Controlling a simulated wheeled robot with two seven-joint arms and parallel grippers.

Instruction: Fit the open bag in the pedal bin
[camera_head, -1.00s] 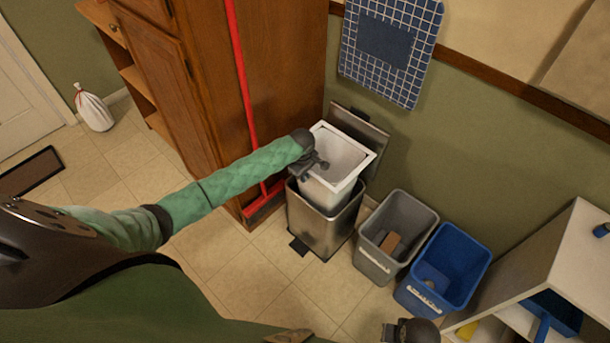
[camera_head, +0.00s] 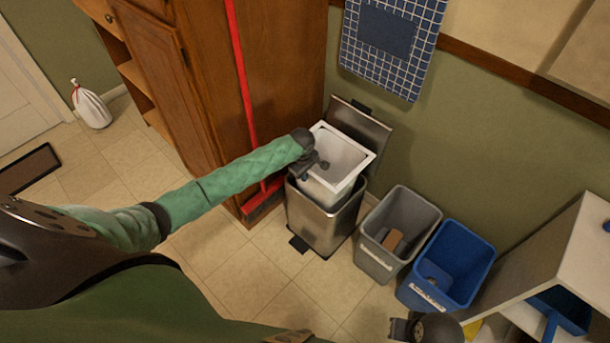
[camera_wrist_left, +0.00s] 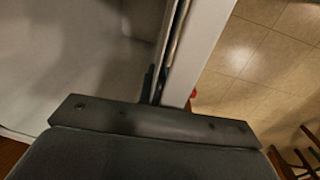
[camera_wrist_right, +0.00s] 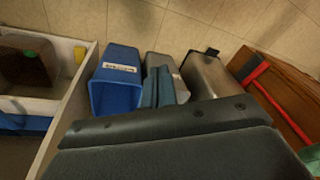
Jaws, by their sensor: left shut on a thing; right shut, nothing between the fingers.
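The open bag (camera_head: 341,160) is white and box-shaped, with a square rim. It stands partly inside the steel pedal bin (camera_head: 318,218), its upper part above the bin's rim and slightly tilted. The bin's lid (camera_head: 362,127) is up at the back. My left gripper (camera_head: 319,166) is shut on the bag's near left rim; the left wrist view shows the fingers (camera_wrist_left: 157,85) pinching the wall. The bag's lower part is hidden in the bin. My right gripper (camera_head: 400,328) is shut and empty at the bottom edge; its fingers (camera_wrist_right: 160,87) show in the right wrist view.
A grey bin (camera_head: 376,255) and a blue bin (camera_head: 462,255) stand right of the pedal bin. A red broom (camera_head: 246,110) leans on the wooden cabinet (camera_head: 190,80) to the left. A white shelf unit (camera_head: 580,240) is at right. Floor in front is clear.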

